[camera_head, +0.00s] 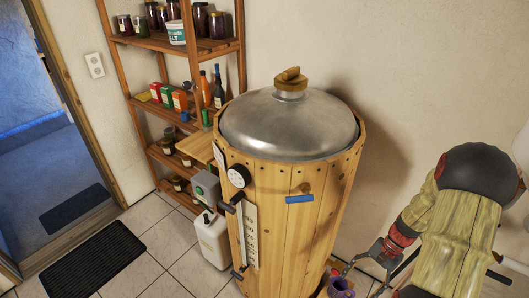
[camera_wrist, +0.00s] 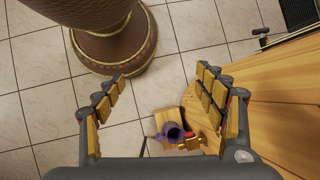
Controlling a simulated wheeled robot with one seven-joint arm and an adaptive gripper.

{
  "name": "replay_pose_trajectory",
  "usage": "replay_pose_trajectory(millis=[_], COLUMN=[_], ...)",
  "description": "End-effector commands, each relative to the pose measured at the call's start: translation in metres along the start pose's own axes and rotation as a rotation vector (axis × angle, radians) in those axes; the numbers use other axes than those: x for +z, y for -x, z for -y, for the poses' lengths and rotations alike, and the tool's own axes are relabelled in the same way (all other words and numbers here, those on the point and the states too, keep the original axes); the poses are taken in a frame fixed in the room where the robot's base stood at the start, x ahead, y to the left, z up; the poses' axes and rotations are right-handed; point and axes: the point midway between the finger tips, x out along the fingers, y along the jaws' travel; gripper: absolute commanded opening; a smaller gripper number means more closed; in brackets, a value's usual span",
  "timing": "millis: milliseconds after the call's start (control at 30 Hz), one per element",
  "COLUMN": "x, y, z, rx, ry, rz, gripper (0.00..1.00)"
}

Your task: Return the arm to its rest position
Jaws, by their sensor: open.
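My gripper (camera_head: 368,267) is at the lower right of the head view, beside the wooden vat (camera_head: 303,205) and above the floor. In the wrist view its two fingers (camera_wrist: 163,88) are spread wide with nothing between them. My arm is bent along the right side of the head view, near the wall. A purple cup (camera_head: 341,288) is low beneath the gripper. It also shows in the wrist view (camera_wrist: 173,132), next to a brass and red fitting (camera_wrist: 190,143), both by a small wooden surface (camera_wrist: 197,112).
The vat has a metal lid (camera_head: 290,122), and its wooden side (camera_wrist: 285,100) fills the wrist view's right. A brown drum-like object (camera_wrist: 110,45) stands at upper left there. Shelves (camera_head: 172,42) with jars, a white jug (camera_head: 211,240) and a dark mat (camera_head: 93,262) are left. Tiled floor lies between.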

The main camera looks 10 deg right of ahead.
Motion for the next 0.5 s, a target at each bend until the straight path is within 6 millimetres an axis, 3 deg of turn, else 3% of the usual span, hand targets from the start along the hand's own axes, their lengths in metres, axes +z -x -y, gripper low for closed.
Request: replay_pose_trajectory(millis=[200,500], x=[0.057,0.137], y=[0.047,0.09], z=[0.025,0.047], rx=[0.104,0.209], ry=[0.192,0.44], rz=[-0.132,-0.318], gripper=[0.71,0.71])
